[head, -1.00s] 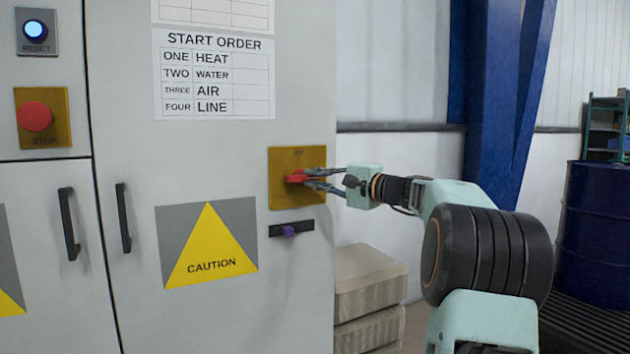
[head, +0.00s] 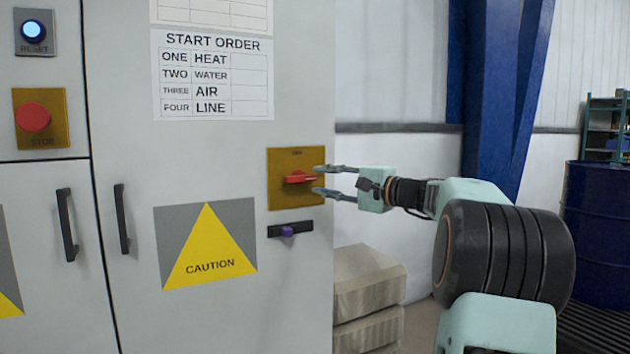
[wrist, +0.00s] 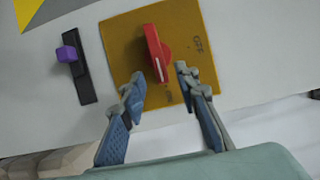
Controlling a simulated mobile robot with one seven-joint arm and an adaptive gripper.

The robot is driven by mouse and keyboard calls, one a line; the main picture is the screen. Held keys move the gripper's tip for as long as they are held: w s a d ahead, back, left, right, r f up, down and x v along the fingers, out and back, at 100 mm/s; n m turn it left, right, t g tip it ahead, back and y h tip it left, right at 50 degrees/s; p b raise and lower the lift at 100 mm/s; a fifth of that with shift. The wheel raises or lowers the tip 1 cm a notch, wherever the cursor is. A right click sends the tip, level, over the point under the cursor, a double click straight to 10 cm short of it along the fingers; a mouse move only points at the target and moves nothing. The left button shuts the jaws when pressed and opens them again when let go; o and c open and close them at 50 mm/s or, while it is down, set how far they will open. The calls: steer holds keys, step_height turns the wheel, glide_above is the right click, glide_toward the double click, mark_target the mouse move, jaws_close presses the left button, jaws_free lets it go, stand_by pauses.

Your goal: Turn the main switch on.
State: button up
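The main switch is a red handle (head: 299,177) on a yellow plate (head: 284,199) on the grey cabinet. The handle lies about level in the head view, its narrow end towards the right. In the wrist view the red handle (wrist: 156,55) points down towards my gripper. A label like "OFF" is at the plate's right there; another mark near the handle's end is too small to read. My gripper (head: 321,180) is open and empty, just right of the handle. Its fingers (wrist: 160,82) are spread to either side of the handle's end line and appear clear of it.
A black latch with a purple knob (head: 287,231) is just below the plate. A lit reset button (head: 34,30) and a red stop button (head: 34,117) are at the left. Stacked sacks (head: 368,290) stand below right. There is free room right of the cabinet.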

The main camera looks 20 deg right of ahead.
steer(key=v, duration=0.8)
steer(key=shift+s, duration=0.3)
